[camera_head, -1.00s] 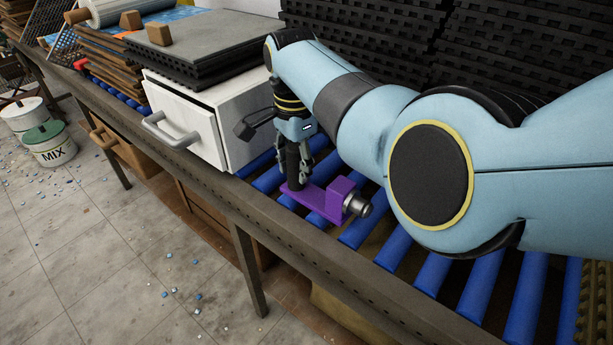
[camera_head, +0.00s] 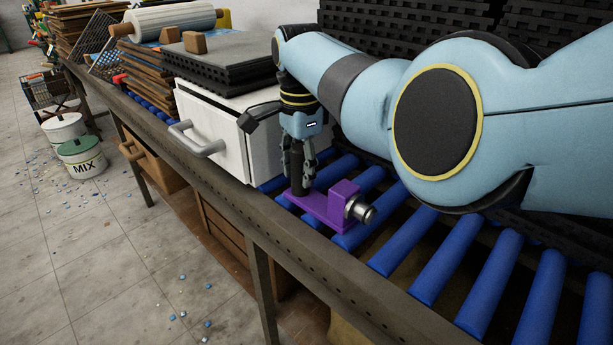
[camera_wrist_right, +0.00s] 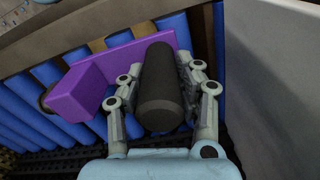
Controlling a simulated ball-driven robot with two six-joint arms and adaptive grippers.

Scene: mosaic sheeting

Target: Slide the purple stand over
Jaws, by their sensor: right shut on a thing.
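The purple stand (camera_head: 318,205) lies on the blue rollers. It has a flat plate, a raised block with a silver round part (camera_head: 360,209) at one end, and an upright black cylindrical post at the other. My right gripper (camera_head: 299,178) comes down from above and is shut on the black post (camera_head: 296,176). In the right wrist view, the fingers (camera_wrist_right: 162,95) flank the post (camera_wrist_right: 158,80), with the purple block (camera_wrist_right: 78,92) to the left. My left gripper is not in view.
A white drawer box (camera_head: 232,130) with a grey handle stands just left of the gripper, carrying dark mats (camera_head: 225,65). Bare blue rollers (camera_head: 440,258) run to the right. The conveyor's metal side rail (camera_head: 265,225) borders the near side.

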